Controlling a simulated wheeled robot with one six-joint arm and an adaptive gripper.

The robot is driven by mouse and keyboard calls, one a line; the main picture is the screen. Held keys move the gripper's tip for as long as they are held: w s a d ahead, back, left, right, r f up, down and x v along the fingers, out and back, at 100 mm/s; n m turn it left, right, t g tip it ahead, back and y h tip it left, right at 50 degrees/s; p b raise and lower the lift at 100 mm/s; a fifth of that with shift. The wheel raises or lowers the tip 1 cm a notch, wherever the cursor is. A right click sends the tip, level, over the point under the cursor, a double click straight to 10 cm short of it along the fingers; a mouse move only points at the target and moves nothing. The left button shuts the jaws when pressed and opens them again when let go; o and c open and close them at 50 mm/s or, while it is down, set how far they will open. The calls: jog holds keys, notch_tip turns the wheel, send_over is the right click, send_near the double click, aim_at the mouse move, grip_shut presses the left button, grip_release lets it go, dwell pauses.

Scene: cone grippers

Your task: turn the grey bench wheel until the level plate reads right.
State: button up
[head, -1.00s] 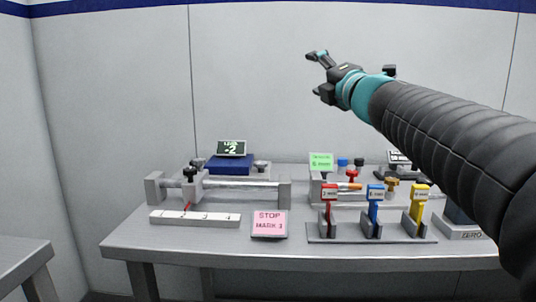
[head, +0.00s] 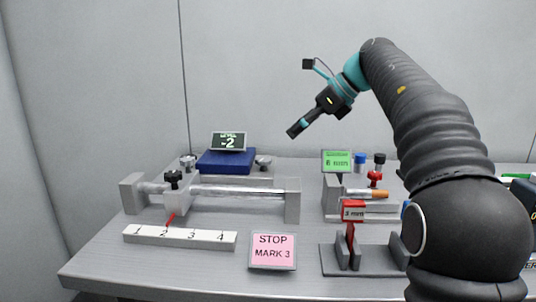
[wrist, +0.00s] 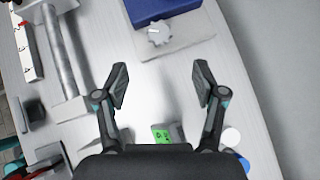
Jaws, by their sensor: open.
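The level plate (head: 228,141) is a dark sign on a blue block (head: 226,162) at the back of the bench and reads "LEVEL -2". A grey scalloped wheel (head: 263,162) sits low at the block's right side; the wrist view shows it from above (wrist: 160,33). Another grey knob (head: 187,163) stands left of the block. My gripper (head: 293,131) is above the bench, to the right of and higher than the right wheel, pointing down and left. In the wrist view its fingers (wrist: 161,82) are spread and empty, with the wheel beyond their tips.
A rail (head: 245,191) with a slider and black knob (head: 173,178) lies in front, by a numbered scale (head: 180,237). A pink "STOP MARK 3" sign (head: 272,251) stands at the front. A green sign (head: 337,160) and a red "3 mm" piece (head: 352,212) are to the right.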

aim_at(263, 158)
jog(key=x, duration=1.2)
jog(key=shift+a, duration=0.1)
jog(key=c, duration=1.1)
jog(key=shift+s+a+r+m+t+h, duration=0.1)
jog(key=shift+s+m+t+h, duration=0.1)
jog(key=shift+m+t, duration=0.3)
jog(key=shift+s+m+t+h, duration=0.1)
jog(key=shift+m+t+h, duration=0.15)
jog(key=shift+m, duration=0.35)
jog(key=shift+c, duration=0.2)
jog(key=shift+w+m+t+h, duration=0.1)
jog(key=shift+m+t+h, duration=0.55)
jog(key=shift+m, duration=0.55)
jog(key=o, duration=1.1)
jog(key=shift+o, duration=0.2)
